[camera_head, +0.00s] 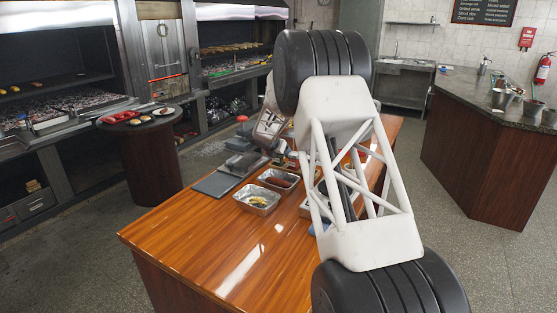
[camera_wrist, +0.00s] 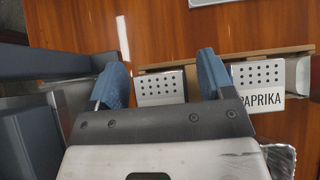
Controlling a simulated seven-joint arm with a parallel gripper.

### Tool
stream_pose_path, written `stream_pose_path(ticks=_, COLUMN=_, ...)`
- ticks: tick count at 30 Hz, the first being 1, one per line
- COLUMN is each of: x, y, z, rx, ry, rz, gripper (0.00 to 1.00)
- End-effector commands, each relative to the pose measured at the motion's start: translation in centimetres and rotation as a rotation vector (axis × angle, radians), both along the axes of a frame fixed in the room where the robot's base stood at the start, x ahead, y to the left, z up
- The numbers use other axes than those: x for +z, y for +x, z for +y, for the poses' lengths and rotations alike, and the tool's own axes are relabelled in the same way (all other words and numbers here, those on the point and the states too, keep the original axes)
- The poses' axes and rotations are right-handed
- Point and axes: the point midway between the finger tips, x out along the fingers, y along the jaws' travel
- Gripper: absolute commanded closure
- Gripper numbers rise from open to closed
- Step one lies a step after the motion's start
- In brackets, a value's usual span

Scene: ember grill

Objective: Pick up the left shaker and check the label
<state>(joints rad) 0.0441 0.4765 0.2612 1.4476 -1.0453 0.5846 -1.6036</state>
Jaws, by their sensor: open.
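The left shaker (camera_wrist: 162,90) shows in the wrist view as a pale metal box with a perforated top. It sits in a wooden holder (camera_wrist: 225,55). My gripper (camera_wrist: 162,70) is open, with one blue fingertip on each side of this shaker. Its label is hidden, and I cannot tell whether the fingers touch it. A second perforated shaker (camera_wrist: 258,72) stands to the right, with PAPRIKA on its front. Part of another metal container (camera_wrist: 298,75) shows at the right edge. In the head view my arm hides most of this area.
The wooden counter (camera_head: 170,240) has free room at its front left. Two foil trays (camera_head: 257,208) (camera_head: 278,187) and a dark flat board (camera_head: 215,184) lie near the arm. A foil tray edge (camera_wrist: 280,160) shows low in the wrist view.

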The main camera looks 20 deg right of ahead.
Motion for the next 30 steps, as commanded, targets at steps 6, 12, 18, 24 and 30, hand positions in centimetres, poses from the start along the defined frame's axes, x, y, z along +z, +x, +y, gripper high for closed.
stream_pose_path(ticks=6, x=-0.01, y=-0.01, z=0.00, rx=0.000, ry=0.000, rz=0.000, gripper=0.26)
stream_pose_path(ticks=12, x=-0.01, y=-0.02, z=0.01, rx=0.000, ry=0.000, rz=0.000, gripper=0.26)
stream_pose_path(ticks=18, x=-0.01, y=-0.02, z=0.01, rx=0.000, ry=0.000, rz=0.000, gripper=0.47)
stream_pose_path(ticks=24, x=-0.01, y=-0.02, z=0.01, rx=0.000, ry=0.000, rz=0.000, gripper=0.78)
stream_pose_path(ticks=30, x=0.03, y=-0.02, z=0.00, rx=0.000, ry=0.000, rz=0.000, gripper=0.82)
